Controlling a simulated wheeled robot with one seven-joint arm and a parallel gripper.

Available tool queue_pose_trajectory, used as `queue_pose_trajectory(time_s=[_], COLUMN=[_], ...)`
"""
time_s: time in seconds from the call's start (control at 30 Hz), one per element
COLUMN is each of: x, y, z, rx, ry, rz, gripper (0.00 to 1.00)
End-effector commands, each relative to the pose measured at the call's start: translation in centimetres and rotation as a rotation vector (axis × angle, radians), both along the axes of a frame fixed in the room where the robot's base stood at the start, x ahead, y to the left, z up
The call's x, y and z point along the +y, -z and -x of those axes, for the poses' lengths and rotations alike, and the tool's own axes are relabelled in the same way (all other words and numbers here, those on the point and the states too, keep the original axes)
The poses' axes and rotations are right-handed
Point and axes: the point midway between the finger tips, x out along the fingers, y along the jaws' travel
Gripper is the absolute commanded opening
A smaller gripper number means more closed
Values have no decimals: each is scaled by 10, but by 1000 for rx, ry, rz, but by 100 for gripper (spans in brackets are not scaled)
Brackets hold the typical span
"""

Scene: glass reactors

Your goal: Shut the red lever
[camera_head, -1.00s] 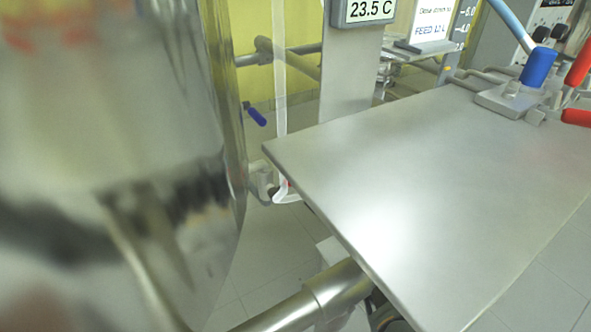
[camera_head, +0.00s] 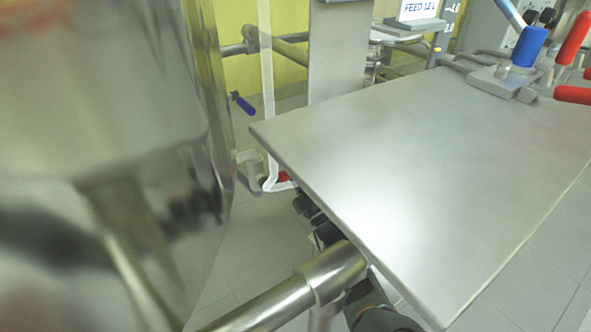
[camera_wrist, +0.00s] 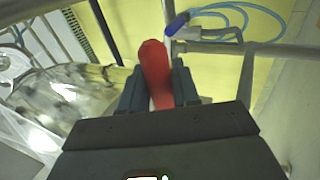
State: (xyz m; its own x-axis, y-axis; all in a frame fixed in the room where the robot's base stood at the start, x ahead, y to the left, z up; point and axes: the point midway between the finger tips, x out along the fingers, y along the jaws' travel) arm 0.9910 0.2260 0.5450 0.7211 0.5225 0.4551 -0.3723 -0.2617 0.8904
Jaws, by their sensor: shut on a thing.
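The red lever (camera_wrist: 153,60) stands between the two dark fingers of my gripper (camera_wrist: 158,84) in the wrist view. The fingers are shut on it, and its rounded red end sticks out beyond them. In the head view only a small red part of the lever (camera_head: 284,177) shows, low by the clear tube and close to the plate's left edge. My gripper (camera_head: 304,205) is a dark shape just below and right of it, partly hidden by the plate.
A large shiny steel vessel (camera_head: 90,120) fills the left. A flat metal plate (camera_head: 420,160) covers the right. A blue lever (camera_head: 243,104) is behind the clear tube (camera_head: 266,80). Other red handles (camera_head: 574,38) and a blue handle (camera_head: 530,46) are at the upper right.

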Motion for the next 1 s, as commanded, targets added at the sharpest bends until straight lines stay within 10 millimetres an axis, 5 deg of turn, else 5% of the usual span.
queue_pose_trajectory(time_s=[0.33,0.37,0.53,1.0], x=[-1,-1,-1,-13], y=[4,4,3,11], z=[1,1,1,18], rx=[10,10,8,9], ry=[1,1,1,1], rz=[-4,-4,-3,-2], gripper=[0,33,49,50])
